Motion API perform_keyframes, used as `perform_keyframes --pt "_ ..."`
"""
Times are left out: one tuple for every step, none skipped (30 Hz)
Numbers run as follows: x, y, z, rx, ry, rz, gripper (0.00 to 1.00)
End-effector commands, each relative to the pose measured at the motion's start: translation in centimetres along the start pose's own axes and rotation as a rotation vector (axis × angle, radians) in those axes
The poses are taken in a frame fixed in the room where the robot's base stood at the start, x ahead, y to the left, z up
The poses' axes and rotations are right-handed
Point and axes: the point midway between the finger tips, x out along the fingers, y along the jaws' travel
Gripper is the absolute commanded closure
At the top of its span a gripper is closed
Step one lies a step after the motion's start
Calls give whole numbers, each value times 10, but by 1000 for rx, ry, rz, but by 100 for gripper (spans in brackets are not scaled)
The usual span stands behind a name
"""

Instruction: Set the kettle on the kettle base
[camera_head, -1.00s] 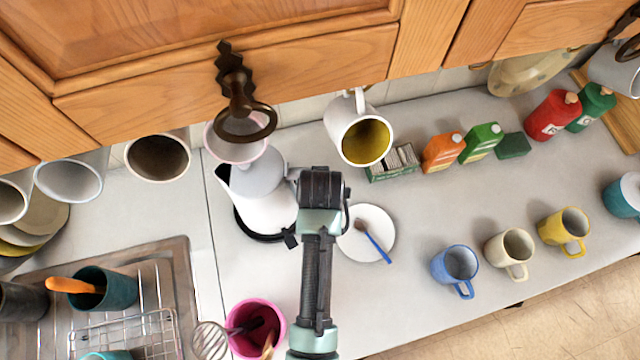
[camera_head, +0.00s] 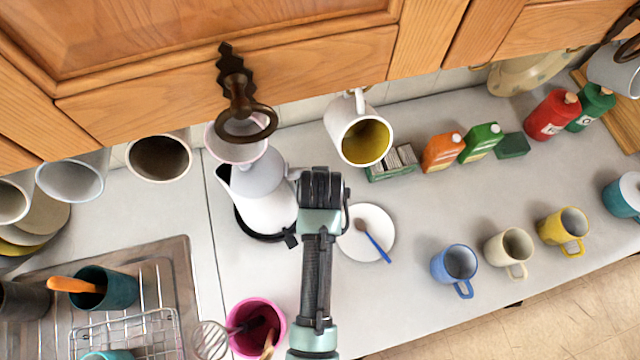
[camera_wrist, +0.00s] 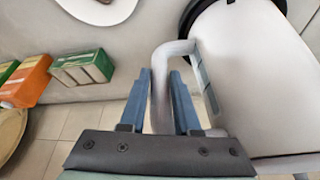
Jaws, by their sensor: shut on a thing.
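The white kettle (camera_head: 267,207) stands upright on the counter, its spout toward the left and its handle toward my gripper. The dark round kettle base (camera_head: 248,231) shows as a black rim under and around the kettle's lower edge. Whether the kettle is fully seated on it I cannot tell. My gripper (camera_head: 314,178) is at the kettle's right side. In the wrist view my gripper's fingers (camera_wrist: 162,105) are closed around the grey handle, with the kettle's white body (camera_wrist: 255,75) to the right. A piece of the dark base (camera_wrist: 196,12) shows at the top.
A hanging white mug (camera_head: 345,120) and another hanging cup (camera_head: 231,148) are close above. A magenta pot (camera_head: 238,312) with utensils stands in front. Several mugs stand at the right.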

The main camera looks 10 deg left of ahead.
Motion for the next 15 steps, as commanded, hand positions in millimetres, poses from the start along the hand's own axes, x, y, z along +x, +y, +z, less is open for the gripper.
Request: perform_keyframes --pt "-1 0 -4 3 12 -3 100" --pt "-1 0 -4 3 12 -3 100" --pt "0 0 -4 3 11 -3 100" --pt "0 0 -3 3 11 -3 100" --pt "1 0 -3 3 11 -3 100" --pt "2 0 -3 3 11 -3 100" --pt "2 0 -3 3 11 -3 100" --pt "2 0 -2 3 11 -3 100" --pt "3 0 -2 3 11 -3 100" --pt "4 0 -2 3 11 -3 100" --pt "4 0 -2 3 11 -3 100" --pt "4 0 -2 3 11 -3 100" --pt "5 0 -1 3 11 -3 100" --pt "5 0 -1 3 11 -3 100" --pt "6 0 -1 3 11 -3 100"
